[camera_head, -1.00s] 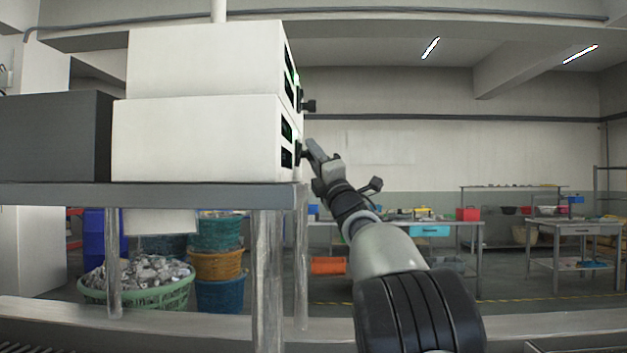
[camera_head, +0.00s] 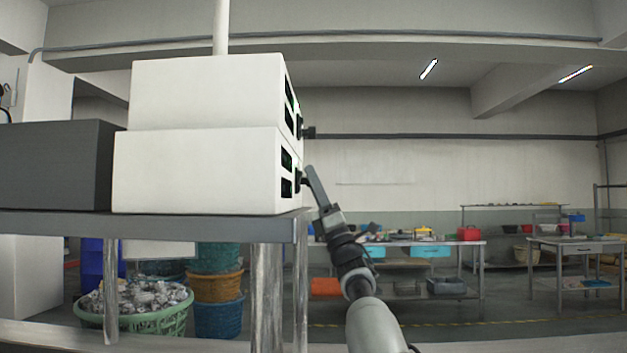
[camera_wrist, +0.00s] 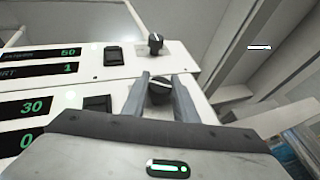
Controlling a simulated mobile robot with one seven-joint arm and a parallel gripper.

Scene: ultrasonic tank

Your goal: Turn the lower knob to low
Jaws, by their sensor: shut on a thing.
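The lower knob (camera_head: 302,181) is black and sits on the front face of the lower white unit (camera_head: 195,170). In the wrist view the lower knob (camera_wrist: 159,91) shows between the two fingers, with a light pointer line on its face. My gripper (camera_head: 308,172) reaches up to it from the lower right and is shut on it; the wrist view shows my gripper (camera_wrist: 161,82) with a finger on each side. Knob markings are not readable.
The upper white unit (camera_head: 207,92) has its own black knob (camera_head: 309,132), close above my gripper. Green-lit displays (camera_wrist: 38,55) and black switches (camera_wrist: 113,56) sit left of the knobs. A dark grey box (camera_head: 55,165) stands left on the metal table (camera_head: 150,224). Space to the right is open.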

